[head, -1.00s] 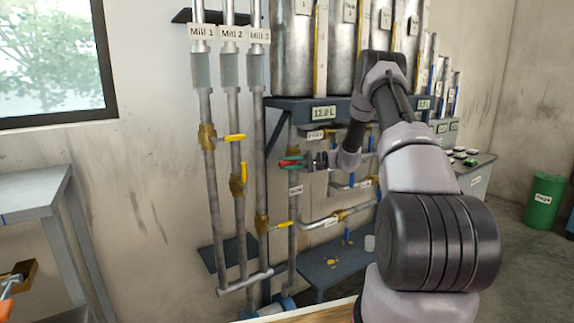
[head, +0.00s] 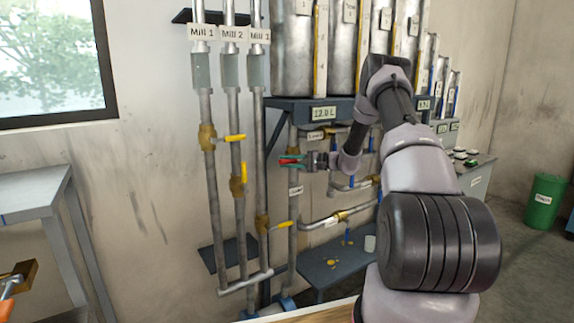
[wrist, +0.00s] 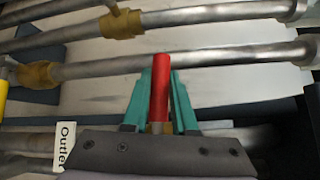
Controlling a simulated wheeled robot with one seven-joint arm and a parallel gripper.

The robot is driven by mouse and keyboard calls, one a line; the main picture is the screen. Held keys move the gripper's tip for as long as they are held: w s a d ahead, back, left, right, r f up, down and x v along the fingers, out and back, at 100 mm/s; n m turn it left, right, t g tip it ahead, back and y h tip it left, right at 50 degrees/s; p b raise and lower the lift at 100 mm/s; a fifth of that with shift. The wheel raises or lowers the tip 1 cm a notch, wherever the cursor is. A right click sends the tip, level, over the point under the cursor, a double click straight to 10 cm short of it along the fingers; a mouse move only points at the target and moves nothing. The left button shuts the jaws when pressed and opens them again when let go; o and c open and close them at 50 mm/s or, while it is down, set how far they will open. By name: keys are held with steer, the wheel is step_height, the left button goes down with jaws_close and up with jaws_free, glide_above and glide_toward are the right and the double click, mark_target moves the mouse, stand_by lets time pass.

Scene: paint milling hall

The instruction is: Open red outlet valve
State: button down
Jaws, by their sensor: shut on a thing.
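The red outlet valve handle (wrist: 160,88) stands between the two teal fingers of my gripper (wrist: 161,100) in the wrist view, with a finger against each side. In the head view my gripper (head: 298,160) is at the vertical pipe below the tank shelf, and the red handle (head: 288,160) shows as a small red bar among the fingers. My gripper is shut on the handle. A white label reading "Outlet" (wrist: 65,146) is at lower left in the wrist view. The valve body is mostly hidden behind my gripper.
Mill pipes with yellow-handled valves (head: 234,138) stand close to the left. A blue-grey shelf (head: 330,107) carrying steel tanks is just above. A lower shelf (head: 335,270) holds a cup (head: 370,243). A pipe with a brass fitting (wrist: 122,22) crosses the wrist view.

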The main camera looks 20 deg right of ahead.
steer(key=r+m+y, duration=0.1)
steer(key=d+r+m+t+y, duration=0.1)
steer(key=m, duration=0.1)
steer(key=shift+w+r+t+y, duration=0.1)
steer(key=shift+r+t+y, duration=0.2)
steer(key=m+t, duration=0.1)
steer(key=d+r+m+t+y, duration=0.1)
steer(key=r+m+t, duration=0.1)
steer(key=m, duration=0.1)
steer(key=shift+w+d, duration=0.15)
steer(key=shift+w, duration=0.1)
steer(key=m+t, duration=0.1)
steer(key=m, duration=0.1)
steer(key=d+r+m+t, duration=0.1)
steer(key=m+t, duration=0.1)
steer(key=d+m+t, duration=0.1)
steer(key=m+t, duration=0.1)
steer(key=shift+w+d+r+h, duration=0.15)
steer(key=shift+w+r+h, duration=0.1)
steer(key=shift+w+h, duration=0.1)
steer(key=shift+w+d+r+m+t+h, duration=0.15)
steer(key=shift+d+m+t+h, duration=0.3)
steer(key=shift+m+t+h, duration=0.9)
steer(key=shift+w+d+r+m+t+h, duration=0.15)
steer(key=shift+d+m+t+h, duration=0.5)
steer(key=shift+m, duration=1.25)
steer(key=shift+w+d+m+t+h, duration=0.2)
steer(key=shift+m+t+h, duration=0.55)
steer(key=shift+m+t, duration=0.7)
steer(key=shift+m, duration=0.3)
